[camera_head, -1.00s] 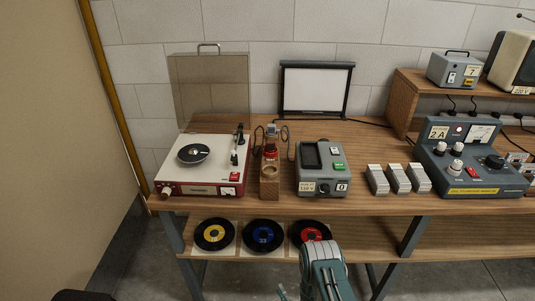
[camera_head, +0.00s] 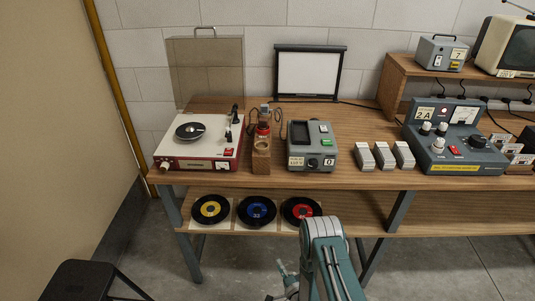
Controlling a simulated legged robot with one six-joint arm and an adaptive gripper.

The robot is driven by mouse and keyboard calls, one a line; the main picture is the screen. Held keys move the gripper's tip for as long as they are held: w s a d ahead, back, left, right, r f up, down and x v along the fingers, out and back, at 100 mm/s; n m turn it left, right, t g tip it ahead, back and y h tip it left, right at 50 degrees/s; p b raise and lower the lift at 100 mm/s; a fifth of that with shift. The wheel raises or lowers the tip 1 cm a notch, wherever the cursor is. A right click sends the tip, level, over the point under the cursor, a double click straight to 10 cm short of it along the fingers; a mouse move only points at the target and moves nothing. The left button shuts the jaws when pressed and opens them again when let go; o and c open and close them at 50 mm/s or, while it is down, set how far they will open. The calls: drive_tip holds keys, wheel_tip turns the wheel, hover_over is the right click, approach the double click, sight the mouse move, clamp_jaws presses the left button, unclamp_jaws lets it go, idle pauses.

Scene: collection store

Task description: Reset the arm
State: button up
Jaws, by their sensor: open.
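My teal arm (camera_head: 325,255) is folded at the bottom middle of the head view, in front of the bench. My gripper (camera_head: 284,279) shows partly at its left, low and small, over the floor. It is open, with nothing seen in it, and clear of the bench. The arm link hides part of it.
The wooden bench (camera_head: 370,182) holds a red and white record player (camera_head: 198,142), a grey device (camera_head: 312,147), white card stacks (camera_head: 384,156) and a control console (camera_head: 455,140). Several records lie on the lower shelf (camera_head: 430,217). A black stool (camera_head: 80,280) stands at lower left.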

drive_tip(key=w+d+r+n+g+h, duration=0.1)
drive_tip(key=w+d+r+n+h, duration=0.15)
drive_tip(key=w+r, duration=0.65)
drive_tip(key=w+d+r+n+g+h, duration=0.2)
drive_tip(key=r+n, duration=0.1)
drive_tip(key=r, duration=1.2)
wheel_tip(320, 180, up, 10)
drive_tip(key=s+d+g+h, duration=0.1)
drive_tip(key=s+d+h, duration=0.1)
drive_tip(key=s+d, duration=0.1)
drive_tip(key=s+d+r+n+g, duration=0.2)
drive_tip(key=s+r, duration=0.5)
drive_tip(key=r, duration=0.2)
drive_tip(key=s+r+n+g, duration=0.2)
drive_tip(key=s+r, duration=0.1)
drive_tip(key=s, duration=1)
drive_tip(key=s+d+r+n+g+h, duration=0.1)
drive_tip(key=s+r, duration=0.3)
drive_tip(key=s, duration=1)
drive_tip(key=shift+d+r+n+g, duration=0.15)
drive_tip(key=shift+r+n+g, duration=0.05)
drive_tip(key=shift+n+g, duration=0.35)
drive_tip(key=shift+w, duration=0.1)
